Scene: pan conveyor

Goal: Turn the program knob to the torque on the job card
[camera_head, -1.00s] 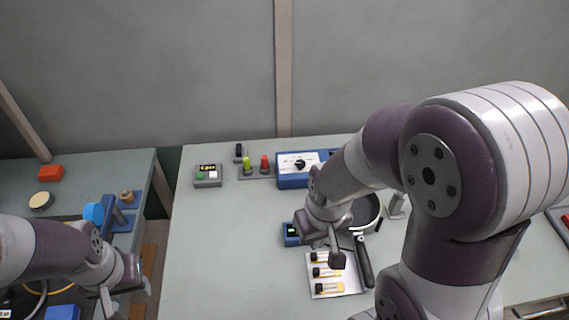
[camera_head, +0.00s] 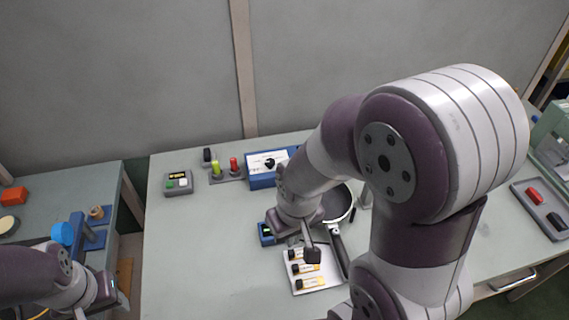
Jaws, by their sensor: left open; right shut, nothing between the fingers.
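The program knob (camera_head: 269,163) is a small black knob on the white face of a blue box (camera_head: 259,181) at the back of the table. Its setting is too small to read. My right gripper (camera_head: 311,255) is shut and empty, in front of the box and right of it, above a light tray, apart from the knob. My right forearm covers the box's right end. My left gripper (camera_head: 98,313) is open and empty at the lower left, partly cut by the bottom edge. I cannot make out a job card with a torque on it.
A pan (camera_head: 339,203) lies partly behind my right arm. A light tray (camera_head: 321,280) holds several yellow-labelled pieces; a small blue device (camera_head: 266,234) stands beside it. A button box (camera_head: 179,183) and red and green pegs stand at the back. The table's left middle is clear.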

